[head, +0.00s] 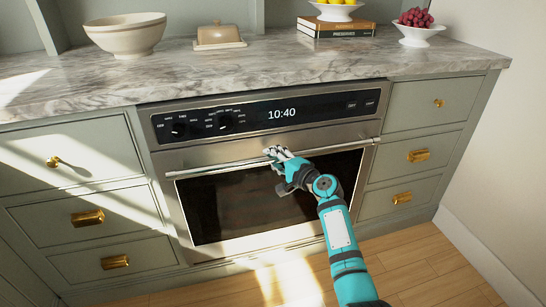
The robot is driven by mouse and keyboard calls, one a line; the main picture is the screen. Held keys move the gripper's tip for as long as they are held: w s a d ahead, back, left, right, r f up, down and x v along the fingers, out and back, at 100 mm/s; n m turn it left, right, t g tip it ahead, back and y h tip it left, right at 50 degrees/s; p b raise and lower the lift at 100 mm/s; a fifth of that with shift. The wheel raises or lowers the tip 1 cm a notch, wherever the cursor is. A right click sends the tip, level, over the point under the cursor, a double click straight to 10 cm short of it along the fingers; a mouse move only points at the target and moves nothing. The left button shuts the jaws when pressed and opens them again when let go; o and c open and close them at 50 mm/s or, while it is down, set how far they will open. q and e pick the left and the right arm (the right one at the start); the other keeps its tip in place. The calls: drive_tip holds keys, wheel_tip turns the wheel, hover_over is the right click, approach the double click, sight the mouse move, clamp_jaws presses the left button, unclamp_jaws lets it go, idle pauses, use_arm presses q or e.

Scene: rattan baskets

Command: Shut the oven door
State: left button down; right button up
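The oven door (232,207) has a dark glass window in a steel frame and a long bar handle (220,168) along its top. It stands upright below the control panel (300,112), at or very near the front of the oven. I cannot tell whether a thin gap is left at its top edge. My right gripper (277,156) is at the middle of the handle, its fingers over or against the bar. The gripper and wrist hide part of the bar, so its grip is unclear. My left gripper is not in view.
Green drawers with brass pulls (88,218) flank the oven. The marble counter (240,75) above holds a cream bowl (126,38), a butter dish (219,37), books (335,28) under a dish of lemons, and a bowl of grapes (415,36). The wooden floor (425,275) in front is clear.

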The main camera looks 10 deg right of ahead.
drive_tip(key=o, duration=0.4)
drive_tip(key=v, duration=1.2)
drive_tip(key=shift+a, duration=0.15)
